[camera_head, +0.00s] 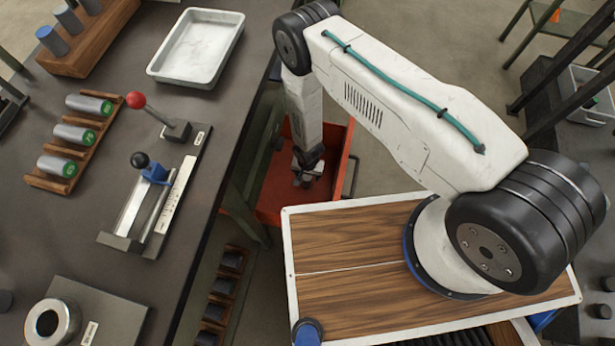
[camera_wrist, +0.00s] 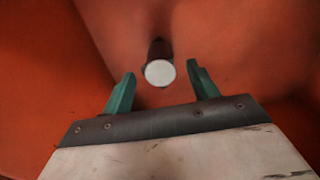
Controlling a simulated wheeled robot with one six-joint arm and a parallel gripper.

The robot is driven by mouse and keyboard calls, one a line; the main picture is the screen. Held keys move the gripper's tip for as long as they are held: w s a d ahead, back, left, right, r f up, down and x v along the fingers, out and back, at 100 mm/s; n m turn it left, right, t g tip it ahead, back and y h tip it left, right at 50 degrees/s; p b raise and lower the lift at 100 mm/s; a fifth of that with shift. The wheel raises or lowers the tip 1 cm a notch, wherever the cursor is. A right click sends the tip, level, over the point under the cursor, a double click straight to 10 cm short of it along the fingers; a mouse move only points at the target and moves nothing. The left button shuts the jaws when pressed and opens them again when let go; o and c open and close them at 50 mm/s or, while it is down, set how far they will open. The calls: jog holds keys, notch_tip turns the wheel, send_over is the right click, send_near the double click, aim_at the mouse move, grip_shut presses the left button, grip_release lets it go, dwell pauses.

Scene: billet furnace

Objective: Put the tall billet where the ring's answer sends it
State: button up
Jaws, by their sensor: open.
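My gripper (camera_head: 307,168) reaches down into a red bin (camera_head: 274,203) beside the bench. In the wrist view its two green fingers (camera_wrist: 161,76) are open, with a cylinder (camera_wrist: 160,72) in line with the gap between them. The cylinder has a round white end face and a dark side. I cannot tell whether it is the tall billet or whether it touches the fingers. A steel ring (camera_head: 53,322) sits on a grey plate (camera_head: 113,306) with a small label at the bench's near left.
The bench (camera_head: 225,65) holds a white tray (camera_head: 197,49), a wooden rack (camera_head: 52,184) of green-ended billets, a wooden block (camera_head: 100,52) with upright billets, and a fixture (camera_head: 165,205) with a blue slider and a red-knobbed lever. A slotted wooden rack (camera_head: 222,295) stands lower beside the bench.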

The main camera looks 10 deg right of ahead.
notch_tip(320, 180, up, 10)
jog(key=shift+r, duration=0.25)
